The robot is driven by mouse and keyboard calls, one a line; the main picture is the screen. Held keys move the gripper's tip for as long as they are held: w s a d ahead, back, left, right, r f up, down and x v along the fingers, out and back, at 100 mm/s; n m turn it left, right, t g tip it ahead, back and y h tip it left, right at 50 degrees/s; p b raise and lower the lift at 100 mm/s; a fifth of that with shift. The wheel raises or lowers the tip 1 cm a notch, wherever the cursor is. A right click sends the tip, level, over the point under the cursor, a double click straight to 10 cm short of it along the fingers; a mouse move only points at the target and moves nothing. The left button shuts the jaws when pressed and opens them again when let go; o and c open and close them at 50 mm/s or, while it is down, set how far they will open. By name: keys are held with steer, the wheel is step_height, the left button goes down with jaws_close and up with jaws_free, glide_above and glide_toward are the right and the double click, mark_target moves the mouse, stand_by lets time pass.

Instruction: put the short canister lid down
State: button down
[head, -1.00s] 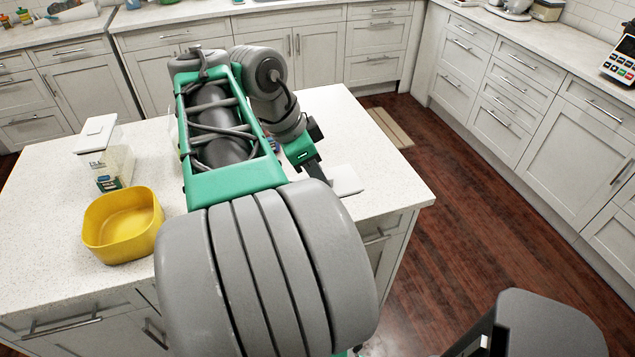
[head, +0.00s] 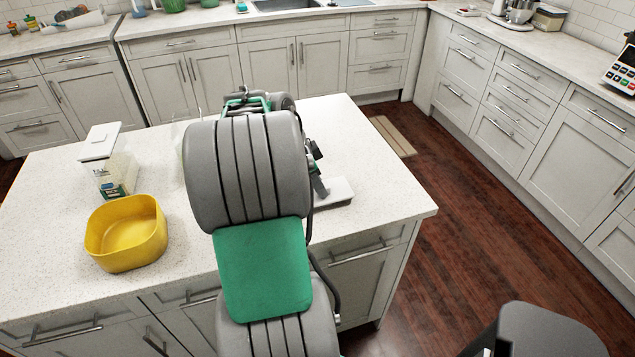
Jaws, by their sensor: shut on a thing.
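The short canister lid (head: 338,193), a flat white square, is at the right part of the island top, beside my arm. My gripper (head: 320,188) is at its left edge and shut on it. The lid looks level and very near the counter; I cannot tell whether it touches. My arm hides most of the gripper. A clear rim (head: 179,140) shows behind my arm at its left; it may be an open canister, mostly hidden.
The island top (head: 375,185) is clear right of the lid up to its edge. At left stand a clear canister (head: 118,172) with a white lid (head: 100,142) and a yellow bowl (head: 126,236). Counters with cabinets line the back and right.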

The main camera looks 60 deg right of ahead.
steer(key=shift+f, duration=0.1)
steer(key=shift+f, duration=0.2)
steer(key=c, duration=1.1)
jaws_free()
steer(key=shift+o, duration=0.2)
steer(key=shift+r, duration=0.1)
